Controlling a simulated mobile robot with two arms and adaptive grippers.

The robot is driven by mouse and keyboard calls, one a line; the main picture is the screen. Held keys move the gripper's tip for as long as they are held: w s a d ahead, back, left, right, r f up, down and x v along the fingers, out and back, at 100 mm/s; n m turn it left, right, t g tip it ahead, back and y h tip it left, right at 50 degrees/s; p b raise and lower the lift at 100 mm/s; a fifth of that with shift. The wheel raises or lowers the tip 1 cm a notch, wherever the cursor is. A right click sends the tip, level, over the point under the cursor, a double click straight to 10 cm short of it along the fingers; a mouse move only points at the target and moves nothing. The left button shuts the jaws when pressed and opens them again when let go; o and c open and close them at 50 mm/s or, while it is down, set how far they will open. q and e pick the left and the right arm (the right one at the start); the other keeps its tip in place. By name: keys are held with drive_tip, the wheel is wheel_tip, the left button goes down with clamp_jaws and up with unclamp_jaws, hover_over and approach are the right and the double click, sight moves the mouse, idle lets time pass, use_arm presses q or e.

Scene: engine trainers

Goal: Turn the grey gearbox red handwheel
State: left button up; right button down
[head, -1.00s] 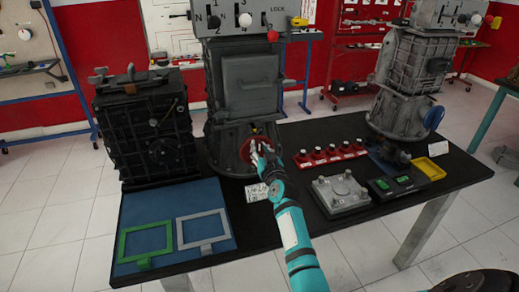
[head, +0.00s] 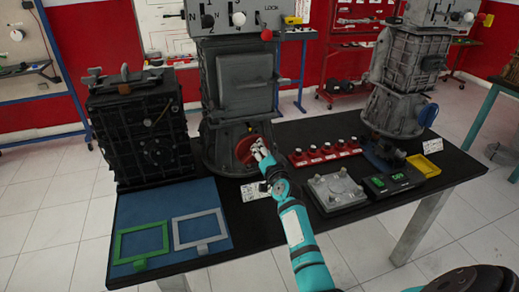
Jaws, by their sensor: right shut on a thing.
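The grey gearbox (head: 238,85) stands upright at the back middle of the black table. Its red handwheel (head: 243,150) is low on the front and partly hidden by my right gripper. My right gripper (head: 259,150) is at the right side of the handwheel and shut on its rim. The finger contact is small in the picture. My left gripper is not in view.
A black engine block (head: 145,140) stands at left, behind a blue mat (head: 195,193) with green and grey frames. Right are a red block row (head: 325,153), a metal plate (head: 337,190), a yellow tray (head: 424,165) and another gearbox (head: 408,70) with a blue wheel.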

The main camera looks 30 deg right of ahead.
drive_tip(key=f+m, duration=0.1)
drive_tip(key=m, duration=0.2)
drive_tip(key=f+m+b, duration=0.1)
drive_tip(key=m, duration=0.3)
drive_tip(key=f+m, duration=0.1)
drive_tip(key=m, duration=0.3)
drive_tip(key=shift+s+d+b, duration=0.1)
drive_tip(key=shift+d+b, duration=0.2)
drive_tip(key=shift+d, duration=0.05)
drive_tip(key=shift+f+m, duration=0.1)
drive_tip(key=shift+m, duration=0.2)
drive_tip(key=c, duration=1.2)
unclamp_jaws()
drive_tip(key=shift+c, duration=0.2)
drive_tip(key=shift+s, duration=0.1)
drive_tip(key=v, duration=1.1)
drive_tip(key=shift+s+a, duration=0.2)
drive_tip(key=shift+s, duration=0.2)
